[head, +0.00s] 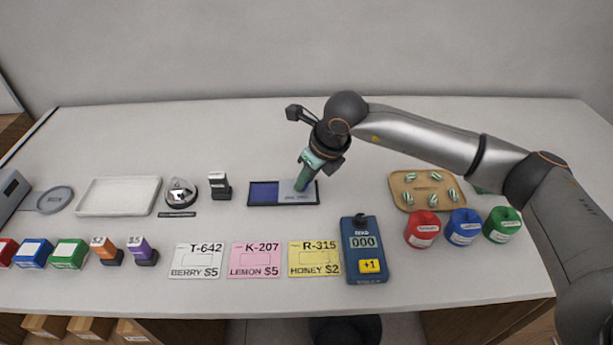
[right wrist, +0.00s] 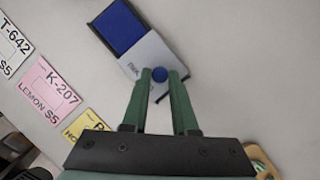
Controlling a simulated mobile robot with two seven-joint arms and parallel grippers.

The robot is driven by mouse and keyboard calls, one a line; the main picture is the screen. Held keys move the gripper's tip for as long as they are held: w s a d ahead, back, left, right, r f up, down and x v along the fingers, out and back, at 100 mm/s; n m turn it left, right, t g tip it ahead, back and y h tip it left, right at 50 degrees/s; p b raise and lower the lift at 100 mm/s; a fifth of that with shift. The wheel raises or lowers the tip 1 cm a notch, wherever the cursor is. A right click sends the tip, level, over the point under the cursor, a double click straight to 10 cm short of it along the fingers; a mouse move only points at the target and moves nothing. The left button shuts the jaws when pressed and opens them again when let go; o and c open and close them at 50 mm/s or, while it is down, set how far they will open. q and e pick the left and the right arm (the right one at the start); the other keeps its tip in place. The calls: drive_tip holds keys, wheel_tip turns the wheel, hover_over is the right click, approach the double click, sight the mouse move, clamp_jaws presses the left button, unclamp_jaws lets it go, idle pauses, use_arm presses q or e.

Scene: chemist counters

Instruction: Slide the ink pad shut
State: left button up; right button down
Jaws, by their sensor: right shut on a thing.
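The ink pad (head: 264,192) lies on the counter, a flat dark tray with its blue inked surface bare on the left part. Its grey sliding lid (head: 287,197) covers the right part. In the right wrist view the blue pad (right wrist: 119,28) shows beside the grey lid (right wrist: 151,57). A round blue knob (right wrist: 159,74) stands on the lid. My right gripper (head: 302,186) reaches down to the lid, and its green fingers (right wrist: 160,78) are shut on the knob. My left gripper is not in view.
Price cards (head: 255,260) and a blue counter device (head: 364,250) lie in front. A black stamp (head: 219,186) and a bell (head: 180,193) stand left of the pad. A wooden tray (head: 399,184) of striped sweets and colored pots (head: 465,227) are at the right.

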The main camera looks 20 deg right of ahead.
drive_tip(key=shift+w+a, duration=0.1)
drive_tip(key=shift+a, duration=0.15)
drive_tip(key=a+b, duration=0.1)
drive_tip(key=w+a, duration=0.1)
drive_tip(key=a, duration=0.1)
drive_tip(key=a+b, duration=0.1)
drive_tip(key=a, duration=0.1)
drive_tip(key=shift+w+a+f+b, duration=0.1)
drive_tip(key=shift+w+a+b, duration=0.15)
drive_tip(key=shift+w+b, duration=0.05)
drive_tip(key=shift+w+a, duration=0.1)
drive_tip(key=shift+a, duration=0.25)
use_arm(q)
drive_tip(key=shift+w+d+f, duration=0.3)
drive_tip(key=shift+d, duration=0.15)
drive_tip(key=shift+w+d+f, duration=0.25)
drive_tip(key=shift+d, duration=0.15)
use_arm(e)
drive_tip(key=shift+a+r, duration=0.1)
drive_tip(key=shift+r, duration=0.1)
drive_tip(key=c, duration=0.8)
unclamp_jaws()
drive_tip(key=shift+a, duration=0.15)
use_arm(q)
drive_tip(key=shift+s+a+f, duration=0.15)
use_arm(e)
drive_tip(key=shift+o, duration=0.5)
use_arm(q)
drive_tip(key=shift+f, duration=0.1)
